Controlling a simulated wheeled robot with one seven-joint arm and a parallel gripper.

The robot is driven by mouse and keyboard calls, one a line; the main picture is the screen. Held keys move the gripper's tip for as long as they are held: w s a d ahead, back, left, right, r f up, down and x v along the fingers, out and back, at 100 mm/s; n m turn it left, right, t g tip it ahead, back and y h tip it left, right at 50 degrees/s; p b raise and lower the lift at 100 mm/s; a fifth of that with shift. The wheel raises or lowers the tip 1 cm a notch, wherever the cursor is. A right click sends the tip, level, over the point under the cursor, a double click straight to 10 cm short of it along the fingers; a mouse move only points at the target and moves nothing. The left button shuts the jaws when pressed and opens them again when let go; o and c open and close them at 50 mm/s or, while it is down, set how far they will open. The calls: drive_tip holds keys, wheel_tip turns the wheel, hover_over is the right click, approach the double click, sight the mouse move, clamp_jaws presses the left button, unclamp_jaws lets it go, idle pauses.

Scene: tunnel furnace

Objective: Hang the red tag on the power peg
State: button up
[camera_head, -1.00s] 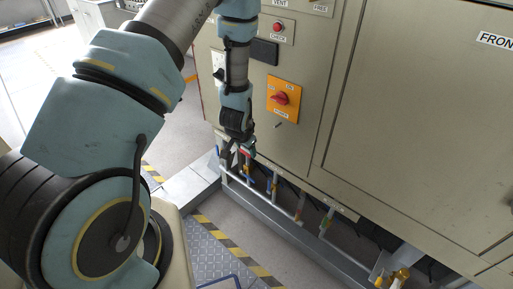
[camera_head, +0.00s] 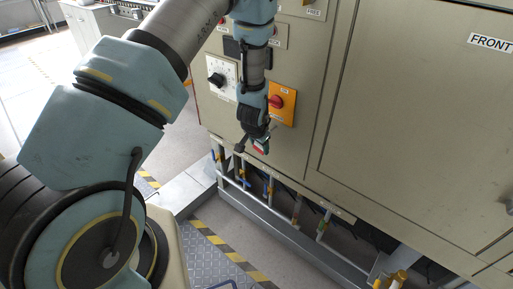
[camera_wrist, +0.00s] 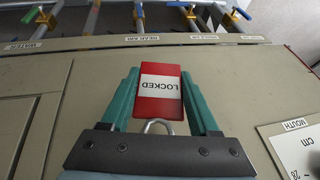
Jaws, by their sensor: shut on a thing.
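The red tag (camera_wrist: 158,108) has a white LOCKED label and a metal loop at its end nearest the wrist. My gripper (camera_wrist: 160,82) is shut on it, with a green finger on each side. In the head view the tag (camera_head: 262,149) shows as a small red and white patch at the tip of my gripper (camera_head: 254,143), in front of the furnace panel's lower edge. The red power switch (camera_head: 276,101) sits on an orange plate just above and right of my gripper. I cannot make out the power peg; my gripper may be hiding it.
Pipes with blue-handled valves (camera_head: 268,188) run below the panel. A white plate with a black knob (camera_head: 216,79) is left of my arm. Yellow-black striped floor edging (camera_head: 215,240) lies below.

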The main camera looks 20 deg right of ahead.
drive_tip(key=w+d+f+b, duration=0.1)
drive_tip(key=w+d+b, duration=0.1)
drive_tip(key=d, duration=0.3)
drive_tip(key=shift+w+f, duration=0.2)
drive_tip(key=shift+w, duration=0.3)
drive_tip(key=shift+d, duration=0.15)
idle(0.7)
drive_tip(key=o, duration=1.4)
drive_tip(key=b+v, duration=0.2)
drive_tip(key=v, duration=0.9)
drive_tip(key=shift+b, duration=0.35)
